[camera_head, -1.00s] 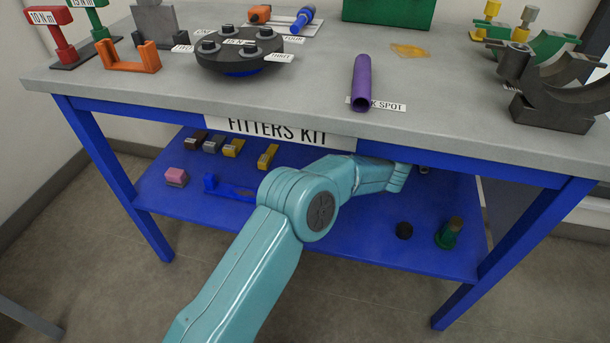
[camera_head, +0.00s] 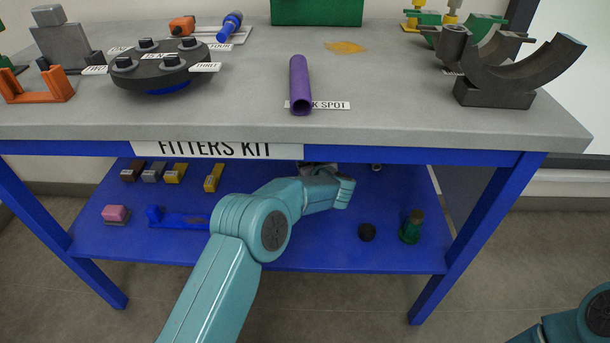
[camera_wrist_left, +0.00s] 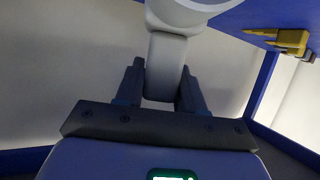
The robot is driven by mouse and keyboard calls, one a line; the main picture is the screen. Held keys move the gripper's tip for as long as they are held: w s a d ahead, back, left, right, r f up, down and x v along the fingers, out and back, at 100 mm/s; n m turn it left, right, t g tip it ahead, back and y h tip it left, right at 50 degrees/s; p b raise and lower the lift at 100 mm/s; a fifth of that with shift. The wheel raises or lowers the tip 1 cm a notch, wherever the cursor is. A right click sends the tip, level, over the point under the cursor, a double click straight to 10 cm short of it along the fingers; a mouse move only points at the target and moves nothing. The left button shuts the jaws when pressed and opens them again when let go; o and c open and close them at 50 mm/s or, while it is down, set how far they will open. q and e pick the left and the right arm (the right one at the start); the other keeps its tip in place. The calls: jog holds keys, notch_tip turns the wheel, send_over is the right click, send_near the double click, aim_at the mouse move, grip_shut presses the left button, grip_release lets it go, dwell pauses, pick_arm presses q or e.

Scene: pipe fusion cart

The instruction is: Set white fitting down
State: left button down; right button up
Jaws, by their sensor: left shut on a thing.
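The white fitting (camera_wrist_left: 165,60) fills the gap between the two dark fingers of my left gripper (camera_wrist_left: 160,88) in the left wrist view. The gripper is shut on it. The fitting's wider round end (camera_wrist_left: 187,12) runs out of the top of that view. In the head view my left arm reaches in under the tabletop, over the blue lower shelf (camera_head: 290,248). There the gripper and the fitting are mostly hidden by my wrist and the table edge. I cannot tell whether the fitting touches the shelf. My right gripper is not in view.
The shelf holds several small blocks (camera_head: 173,173), a pink-topped block (camera_head: 115,214), a blue tool (camera_head: 175,218), a black puck (camera_head: 367,232) and a green fitting (camera_head: 411,227). Above, the grey tabletop (camera_head: 390,100) carries a purple pipe (camera_head: 300,85).

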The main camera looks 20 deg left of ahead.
pick_arm(q)
notch_tip(320, 180, down, 3)
jog(key=shift+w+f+b, duration=0.1)
jog(key=shift+f+b, duration=0.05)
jog(key=shift+b, duration=0.25)
jog(key=shift+r, duration=0.25)
jog(key=c, duration=1.1)
grip_release()
jog(key=shift+f, duration=0.25)
jog(key=o, duration=0.4)
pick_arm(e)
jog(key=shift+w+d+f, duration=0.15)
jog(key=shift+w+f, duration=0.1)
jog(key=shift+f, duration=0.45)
